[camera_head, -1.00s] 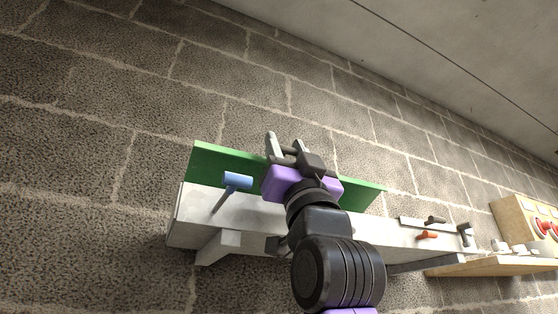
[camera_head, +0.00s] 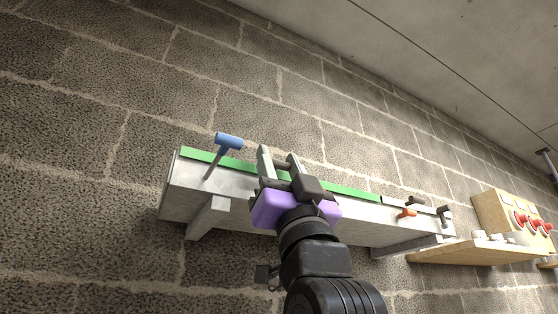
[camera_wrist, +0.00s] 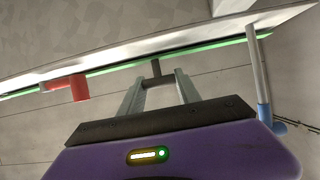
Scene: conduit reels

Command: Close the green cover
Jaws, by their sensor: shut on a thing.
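The green cover (camera_head: 348,192) shows in the head view as a thin, nearly flat strip along the back edge of a long pale grey trough (camera_head: 185,195) on the wall. In the wrist view the cover (camera_wrist: 110,68) is a narrow green line beside the pale trough. My gripper (camera_head: 279,160) is at the middle of the cover. In the wrist view my gripper (camera_wrist: 157,80) has a short dark grey handle (camera_wrist: 155,68) between its fingers, at the cover's edge. My gripper hides the cover's middle in the head view.
A blue-topped lever (camera_head: 229,141) sticks up left of my gripper. An orange-red handle (camera_head: 406,213) sits towards the trough's right end. Farther right are a wooden shelf (camera_head: 470,254) and a wooden box with red knobs (camera_head: 495,215). The block wall lies close behind.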

